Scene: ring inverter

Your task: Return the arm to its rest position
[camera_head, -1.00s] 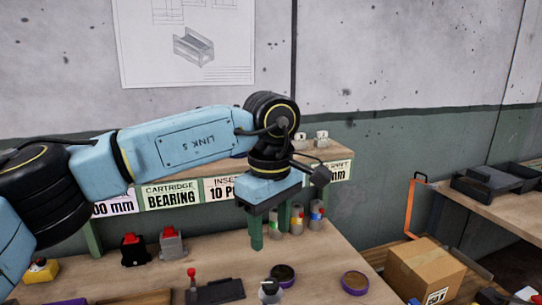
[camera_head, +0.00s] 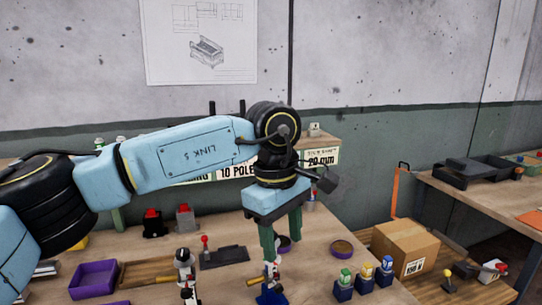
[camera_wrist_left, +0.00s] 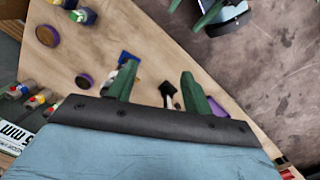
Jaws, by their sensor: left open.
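My left arm (camera_head: 190,150) is blue with black joints and reaches across the head view from the left, above the workbench. My left gripper (camera_head: 281,243) points down from its end with two green fingers apart. Nothing shows between them. In the left wrist view the same fingers (camera_wrist_left: 158,80) stand apart over the bench, with small items beyond them. Green finger-like pieces at that view's top edge (camera_wrist_left: 194,10) may be my right gripper, but they are cut off. The right arm does not show in the head view.
The workbench (camera_head: 220,275) carries a purple tray (camera_head: 93,280), a purple-rimmed round dish (camera_head: 341,248), red-topped blocks and small blue-based parts (camera_head: 364,277). A labelled shelf (camera_head: 320,150) stands behind the arm. A cardboard box (camera_head: 405,248) is at the right.

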